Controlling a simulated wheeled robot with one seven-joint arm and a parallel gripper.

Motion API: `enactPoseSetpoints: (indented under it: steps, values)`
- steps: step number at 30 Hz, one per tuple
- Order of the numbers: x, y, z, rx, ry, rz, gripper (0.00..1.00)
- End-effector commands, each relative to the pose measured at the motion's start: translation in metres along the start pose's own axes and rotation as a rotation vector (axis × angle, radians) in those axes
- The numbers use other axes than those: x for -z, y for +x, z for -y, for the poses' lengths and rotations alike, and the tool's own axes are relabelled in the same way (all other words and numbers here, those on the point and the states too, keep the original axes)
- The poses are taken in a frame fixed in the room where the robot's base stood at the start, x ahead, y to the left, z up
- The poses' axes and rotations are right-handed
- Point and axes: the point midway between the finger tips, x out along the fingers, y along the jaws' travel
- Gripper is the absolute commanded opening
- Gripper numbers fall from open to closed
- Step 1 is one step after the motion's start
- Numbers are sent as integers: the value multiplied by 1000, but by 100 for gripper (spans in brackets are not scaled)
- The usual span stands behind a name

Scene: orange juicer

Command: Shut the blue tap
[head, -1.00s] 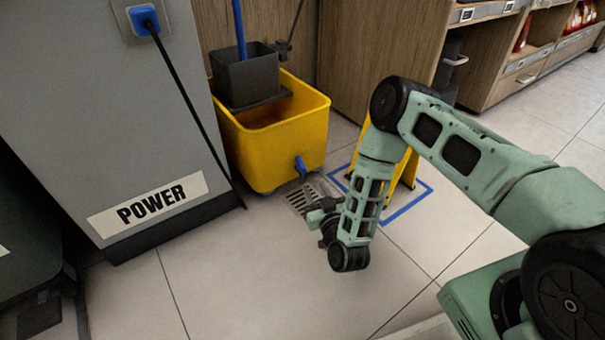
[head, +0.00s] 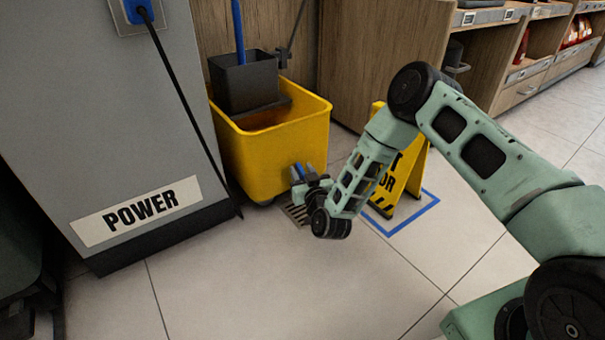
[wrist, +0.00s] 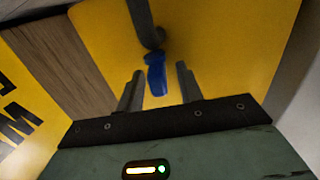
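The blue tap (wrist: 156,75) is at the low front corner of the yellow bucket (head: 275,155), at the end of a short dark pipe. In the wrist view its blue lever lies between my two grey fingers, with a gap visible on each side. My gripper (wrist: 159,88) is open. In the head view my gripper (head: 303,178) is right at the tap (head: 308,170), low over the floor, and partly covers it. I cannot tell whether a finger touches the lever.
A floor drain (head: 297,214) lies under my gripper. A yellow floor sign (head: 408,175) stands close to the right of my forearm, inside a blue floor outline. A grey POWER cabinet (head: 110,130) with a black cable stands left. The front floor is clear.

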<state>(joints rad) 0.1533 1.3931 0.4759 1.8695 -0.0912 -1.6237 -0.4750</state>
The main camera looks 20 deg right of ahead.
Motion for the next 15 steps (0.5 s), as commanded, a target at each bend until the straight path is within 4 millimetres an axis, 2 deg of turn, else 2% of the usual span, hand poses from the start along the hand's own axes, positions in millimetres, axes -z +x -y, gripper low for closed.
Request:
enactPoseSetpoints:
  steps: [1, 4, 15]
  values:
    - [0, 0, 0, 0, 0, 0, 28]
    - [0, 0, 0, 0, 0, 0, 0]
    - [1, -1, 1, -29, 0, 0, 0]
